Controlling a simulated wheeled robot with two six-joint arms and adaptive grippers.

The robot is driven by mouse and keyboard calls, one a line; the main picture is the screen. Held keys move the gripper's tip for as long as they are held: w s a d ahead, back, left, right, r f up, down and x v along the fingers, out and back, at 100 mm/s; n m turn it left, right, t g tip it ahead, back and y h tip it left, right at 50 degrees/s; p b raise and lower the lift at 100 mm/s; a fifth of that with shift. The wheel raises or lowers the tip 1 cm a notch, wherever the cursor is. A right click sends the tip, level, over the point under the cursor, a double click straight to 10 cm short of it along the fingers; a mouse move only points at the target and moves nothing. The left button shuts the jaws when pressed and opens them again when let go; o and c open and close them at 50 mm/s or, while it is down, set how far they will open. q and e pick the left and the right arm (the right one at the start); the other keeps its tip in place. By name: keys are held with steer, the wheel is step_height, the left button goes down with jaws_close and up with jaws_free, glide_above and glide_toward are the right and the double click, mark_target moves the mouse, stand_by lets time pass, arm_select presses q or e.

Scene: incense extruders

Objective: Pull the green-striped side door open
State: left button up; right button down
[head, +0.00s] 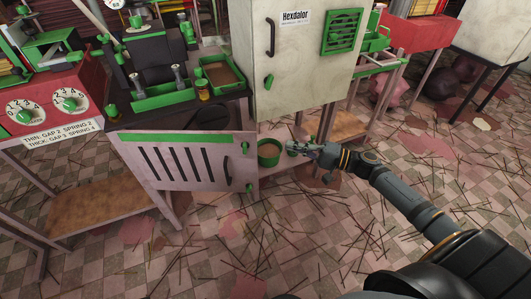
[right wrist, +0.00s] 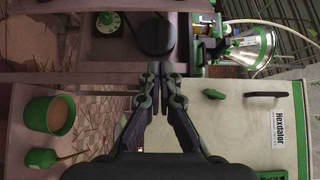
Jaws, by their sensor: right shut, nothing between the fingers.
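The green-striped side door (head: 190,162) is a pale panel with a green strip along its top, several dark slanted slots and a dark handle (head: 228,169) near its right edge. It stands below the dark bench top, at left of centre in the head view. I cannot tell from these frames how far it stands open. My right gripper (head: 300,147) is to the right of the door, apart from its handle, beside a green pot (head: 269,153). In the right wrist view its fingers (right wrist: 158,71) are together and empty. My left gripper is not in view.
A white Hexdalor cabinet (head: 289,86) with a dark handle and green vent stands behind my right gripper. The bench's green tray (head: 220,75) is above the door. A red dial box (head: 50,103) is at left. Thin sticks litter the tiled floor (head: 300,225).

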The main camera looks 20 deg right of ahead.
steer(key=b+x, duration=0.2)
steer(key=x, duration=0.8)
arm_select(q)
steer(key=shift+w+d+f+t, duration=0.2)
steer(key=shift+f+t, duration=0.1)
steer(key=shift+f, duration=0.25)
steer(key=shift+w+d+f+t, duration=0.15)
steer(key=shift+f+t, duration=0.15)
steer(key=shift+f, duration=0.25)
arm_select(e)
steer(key=shift+s+a, duration=0.25)
steer(key=shift+s, duration=0.35)
steer(key=shift+s+a, duration=0.25)
steer(key=shift+s, duration=0.35)
steer(key=shift+s+a, duration=0.3)
steer(key=shift+s, duration=0.3)
